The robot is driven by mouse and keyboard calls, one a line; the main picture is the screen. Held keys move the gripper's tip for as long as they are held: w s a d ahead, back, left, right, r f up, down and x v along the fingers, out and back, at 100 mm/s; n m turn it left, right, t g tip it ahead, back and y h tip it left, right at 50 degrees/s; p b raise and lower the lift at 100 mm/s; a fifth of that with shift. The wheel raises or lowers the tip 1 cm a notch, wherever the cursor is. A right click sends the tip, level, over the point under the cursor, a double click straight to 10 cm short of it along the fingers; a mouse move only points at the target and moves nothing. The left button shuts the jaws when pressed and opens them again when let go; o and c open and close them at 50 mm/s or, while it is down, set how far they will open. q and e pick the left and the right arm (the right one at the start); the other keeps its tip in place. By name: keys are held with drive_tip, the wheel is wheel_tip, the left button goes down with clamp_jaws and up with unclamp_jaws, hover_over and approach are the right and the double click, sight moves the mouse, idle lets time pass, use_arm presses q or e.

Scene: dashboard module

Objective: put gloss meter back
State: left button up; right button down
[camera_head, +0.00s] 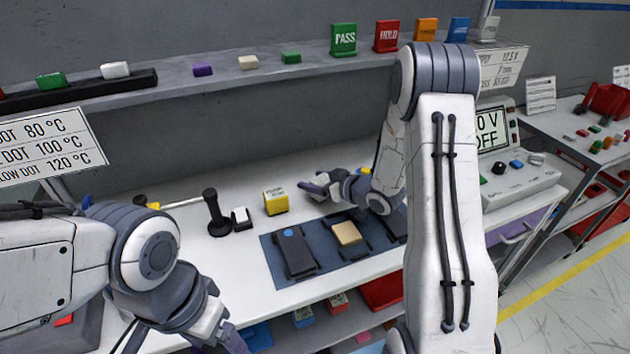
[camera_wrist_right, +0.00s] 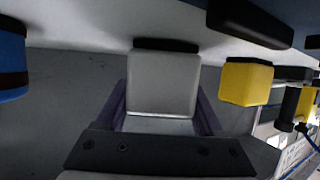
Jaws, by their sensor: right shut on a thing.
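My right gripper (camera_head: 335,186) reaches over the back of the bench, above the rear of the dark blue mat. In the right wrist view, a light grey block (camera_wrist_right: 163,82) with a dark edge sits between the fingers of my right gripper (camera_wrist_right: 160,112), which is shut on it. This block may be the gloss meter; no label is readable. In the head view, the fingers and wrist partly hide it. My left gripper (camera_head: 222,335) hangs low at the bottom left, in front of the bench, and its fingers are unclear.
The dark mat (camera_head: 283,277) holds a black device with a blue dot (camera_head: 296,252) and a tan block (camera_head: 347,233). A yellow cube (camera_head: 276,201), a black upright handle (camera_head: 216,214) and a small black-and-white block (camera_head: 241,217) stand left. A shelf with coloured blocks runs behind.

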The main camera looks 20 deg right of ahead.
drive_tip(key=shift+f, duration=0.2)
unclamp_jaws()
